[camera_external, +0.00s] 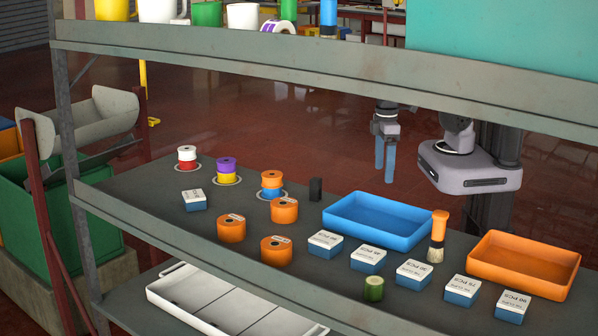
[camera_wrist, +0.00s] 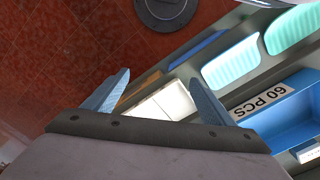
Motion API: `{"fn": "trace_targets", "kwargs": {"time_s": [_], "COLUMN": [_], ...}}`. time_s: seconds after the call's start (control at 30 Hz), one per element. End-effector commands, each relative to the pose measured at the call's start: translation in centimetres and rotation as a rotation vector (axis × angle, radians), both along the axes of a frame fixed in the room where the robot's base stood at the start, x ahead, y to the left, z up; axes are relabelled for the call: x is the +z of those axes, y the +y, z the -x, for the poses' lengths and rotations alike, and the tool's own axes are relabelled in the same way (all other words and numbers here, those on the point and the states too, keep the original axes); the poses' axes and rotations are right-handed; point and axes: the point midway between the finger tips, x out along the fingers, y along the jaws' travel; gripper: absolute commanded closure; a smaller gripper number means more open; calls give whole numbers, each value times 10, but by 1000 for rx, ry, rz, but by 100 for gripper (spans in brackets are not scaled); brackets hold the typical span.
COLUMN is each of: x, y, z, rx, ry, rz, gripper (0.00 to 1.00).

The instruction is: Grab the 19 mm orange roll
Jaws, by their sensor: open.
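Three loose orange rolls stand on the shelf in the external view: one at the back (camera_external: 285,210), one at the left (camera_external: 231,229) and one in front (camera_external: 276,251). Each has a pale label on top, too small to read, so I cannot tell which is 19 mm. Another orange roll (camera_external: 271,179) sits stacked on a blue roll on a round base. My gripper (camera_external: 385,165) points down, apart from the rolls, beyond the blue tray's back side. It is open and empty. Its two blue fingers also show in the wrist view (camera_wrist: 158,85), where no orange roll is seen.
A blue tray (camera_external: 345,229), an orange tray (camera_external: 553,286), a brush (camera_external: 438,238) and a black block (camera_external: 315,189) stand on the shelf. An upper shelf (camera_external: 300,68) runs above.

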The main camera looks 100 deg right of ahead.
Motion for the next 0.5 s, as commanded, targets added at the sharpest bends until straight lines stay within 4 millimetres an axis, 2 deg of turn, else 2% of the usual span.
{"fn": "trace_targets", "kwargs": {"time_s": [0.33, 0.37, 0.5], "x": [55, 55, 49], "y": [0, 3, 30], "z": [-1, -4, -41], "rx": [0, 5, 50], "ry": [-8, -15, -119], "rz": [0, -7, -72], "gripper": [22, 22, 22]}}
